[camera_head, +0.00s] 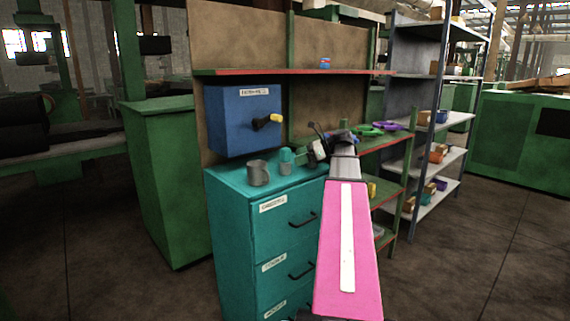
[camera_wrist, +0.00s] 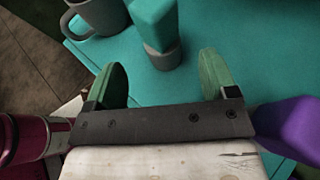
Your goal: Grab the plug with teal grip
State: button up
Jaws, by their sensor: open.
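The plug has a teal block grip (camera_wrist: 153,22) above a grey round base (camera_wrist: 162,56). In the head view the plug (camera_head: 285,157) stands on top of the teal drawer cabinet (camera_head: 232,187), beside a grey mug (camera_head: 258,172). My gripper (camera_head: 318,145) is above the cabinet top, just right of the plug. In the wrist view my gripper (camera_wrist: 162,66) is open, with two green fingers apart. The plug shows ahead of and between the fingers, and no contact is clear. The mug (camera_wrist: 98,14) is to the upper left in the wrist view.
A green shelf edged in red (camera_head: 290,72) runs above. Green and purple rings (camera_head: 375,128) lie on the shelf to the right. A purple thing (camera_wrist: 290,125) is near the right finger.

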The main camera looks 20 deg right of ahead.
aim_at(289, 162)
jog(key=x, duration=0.5)
jog(key=shift+d+f, duration=0.1)
jog(key=c, duration=1.1)
